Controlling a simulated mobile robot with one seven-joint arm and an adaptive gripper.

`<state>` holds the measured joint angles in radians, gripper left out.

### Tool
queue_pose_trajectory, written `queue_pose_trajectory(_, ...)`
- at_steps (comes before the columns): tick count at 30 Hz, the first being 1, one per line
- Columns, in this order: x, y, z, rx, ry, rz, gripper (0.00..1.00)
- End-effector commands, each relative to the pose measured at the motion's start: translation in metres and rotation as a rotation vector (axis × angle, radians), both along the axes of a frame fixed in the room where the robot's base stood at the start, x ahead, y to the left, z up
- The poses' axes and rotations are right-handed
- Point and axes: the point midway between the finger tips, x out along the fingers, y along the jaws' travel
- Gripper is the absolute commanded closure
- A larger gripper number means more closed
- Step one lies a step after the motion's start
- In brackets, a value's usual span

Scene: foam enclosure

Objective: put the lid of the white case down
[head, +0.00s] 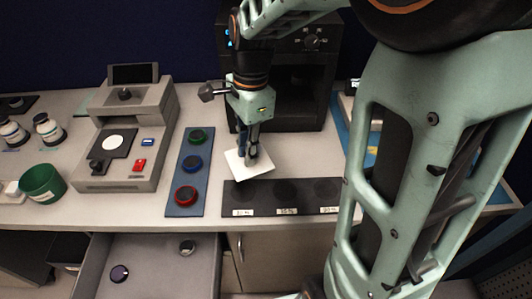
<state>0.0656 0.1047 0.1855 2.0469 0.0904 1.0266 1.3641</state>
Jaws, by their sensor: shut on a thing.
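A flat white square piece (238,168), which looks like the lid of the white case, is under my gripper, tilted in the picture. My gripper (254,156) points down and is shut on it near its middle. The piece is just behind the black labelled strip and right of the blue panel. I cannot tell whether it touches the table or hangs just above it. The rest of the white case is not clearly seen. A small white object (12,192) lies at the left table edge; I cannot tell what it is.
A black strip (265,196) with labelled round spots lies in front. A blue panel (174,208) holds green, blue and red round pieces. A grey device (155,115) and green cup (42,181) stand left. A black oven-like box is behind. An open drawer (150,272) is below.

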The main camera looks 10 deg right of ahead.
Motion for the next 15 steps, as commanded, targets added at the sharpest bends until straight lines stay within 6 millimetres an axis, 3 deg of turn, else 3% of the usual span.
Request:
queue_pose_trajectory(3,-0.011,0.008,0.014,0.01,0.005,-0.181,1.0)
queue_pose_trajectory(9,-0.021,0.014,0.019,0.022,0.016,-0.358,1.0)
queue_pose_trajectory(15,-0.006,0.003,0.011,0.025,0.02,-0.396,1.0)
